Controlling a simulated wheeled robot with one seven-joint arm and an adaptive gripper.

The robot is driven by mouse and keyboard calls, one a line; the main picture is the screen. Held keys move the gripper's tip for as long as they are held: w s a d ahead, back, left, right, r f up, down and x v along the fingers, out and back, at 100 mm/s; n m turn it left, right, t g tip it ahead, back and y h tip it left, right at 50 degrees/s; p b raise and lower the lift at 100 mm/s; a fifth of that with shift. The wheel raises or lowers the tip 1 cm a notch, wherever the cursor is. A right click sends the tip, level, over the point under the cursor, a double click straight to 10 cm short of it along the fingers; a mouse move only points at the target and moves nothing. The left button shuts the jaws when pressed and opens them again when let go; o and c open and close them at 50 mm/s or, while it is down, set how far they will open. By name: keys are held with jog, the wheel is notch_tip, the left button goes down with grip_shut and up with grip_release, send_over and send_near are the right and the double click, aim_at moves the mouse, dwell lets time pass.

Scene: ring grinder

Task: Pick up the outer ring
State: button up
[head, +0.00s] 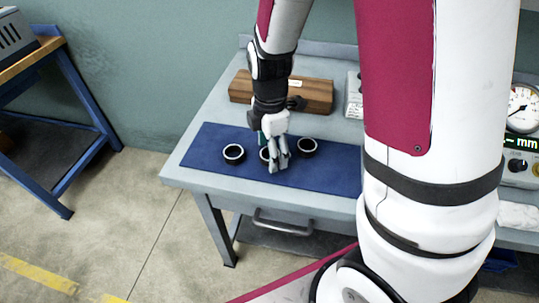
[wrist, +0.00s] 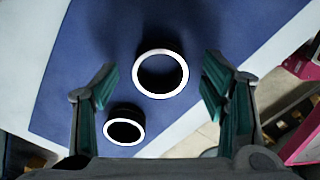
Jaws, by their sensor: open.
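Three dark rings with bright rims lie on a blue mat (head: 205,140): a left ring (head: 226,158), a middle ring (head: 263,157) and a right ring (head: 314,150). I cannot tell by looks which is called the outer ring. My gripper (head: 275,160) is over the middle ring and partly hides it. In the wrist view a large ring (wrist: 138,78) lies between and beyond the open fingers of my gripper (wrist: 160,82), with clear space on both sides. A second ring (wrist: 124,142) lies by the left finger.
The mat lies on a grey workbench (head: 180,172) with a drawer handle. A wooden block (head: 318,97) stands behind the mat. A gauge (head: 522,105) with a digital readout is at the far right. A blue-framed bench (head: 90,100) stands at the left, with open floor between.

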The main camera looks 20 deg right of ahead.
jog(key=shift+f, duration=0.35)
jog(key=shift+c, duration=0.6)
jog(key=c, duration=1.2)
jog(key=shift+r, duration=0.1)
